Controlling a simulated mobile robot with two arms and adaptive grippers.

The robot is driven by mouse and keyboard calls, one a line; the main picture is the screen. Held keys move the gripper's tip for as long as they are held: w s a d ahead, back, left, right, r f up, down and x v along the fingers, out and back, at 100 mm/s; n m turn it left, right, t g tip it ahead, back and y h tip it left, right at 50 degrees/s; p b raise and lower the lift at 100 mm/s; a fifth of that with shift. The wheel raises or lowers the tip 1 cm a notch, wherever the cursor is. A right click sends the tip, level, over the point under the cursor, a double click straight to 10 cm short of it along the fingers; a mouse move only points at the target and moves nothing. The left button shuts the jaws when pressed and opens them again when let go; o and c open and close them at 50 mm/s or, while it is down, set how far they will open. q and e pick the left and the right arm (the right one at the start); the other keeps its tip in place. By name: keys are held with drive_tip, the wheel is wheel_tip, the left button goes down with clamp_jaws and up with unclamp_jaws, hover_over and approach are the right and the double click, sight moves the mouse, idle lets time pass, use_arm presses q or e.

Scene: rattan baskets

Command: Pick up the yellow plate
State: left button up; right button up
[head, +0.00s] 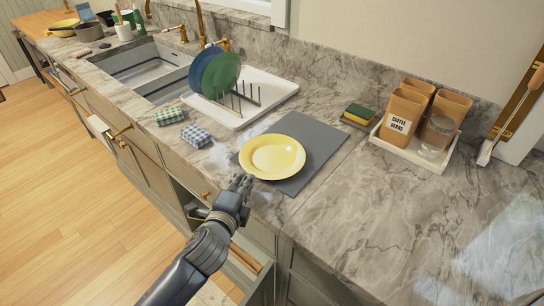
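The yellow plate (272,156) lies flat, partly on a dark grey mat (312,148), near the front edge of the marble counter. My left gripper (243,182) is at the plate's near left side, close to its rim. Its fingertips are small and dark here, so I cannot tell whether they touch the plate or how far they are apart. My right gripper is not in view.
A white drying rack (262,92) with a green plate (221,74) and a blue plate (200,68) stands behind. Folded checked cloths (196,135) lie left. A tray with canisters (403,112) stands right. An open drawer (245,262) is below the counter edge.

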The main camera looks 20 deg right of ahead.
sight(251, 171)
use_arm(q)
drive_tip(key=x, duration=0.3)
drive_tip(key=shift+d+f+p, duration=0.1)
drive_tip(key=shift+p, duration=0.2)
drive_tip(key=shift+x, duration=0.75)
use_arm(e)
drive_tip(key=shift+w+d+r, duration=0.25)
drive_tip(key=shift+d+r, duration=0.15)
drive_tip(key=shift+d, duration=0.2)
use_arm(q)
drive_tip(key=shift+c, duration=0.5)
clamp_jaws()
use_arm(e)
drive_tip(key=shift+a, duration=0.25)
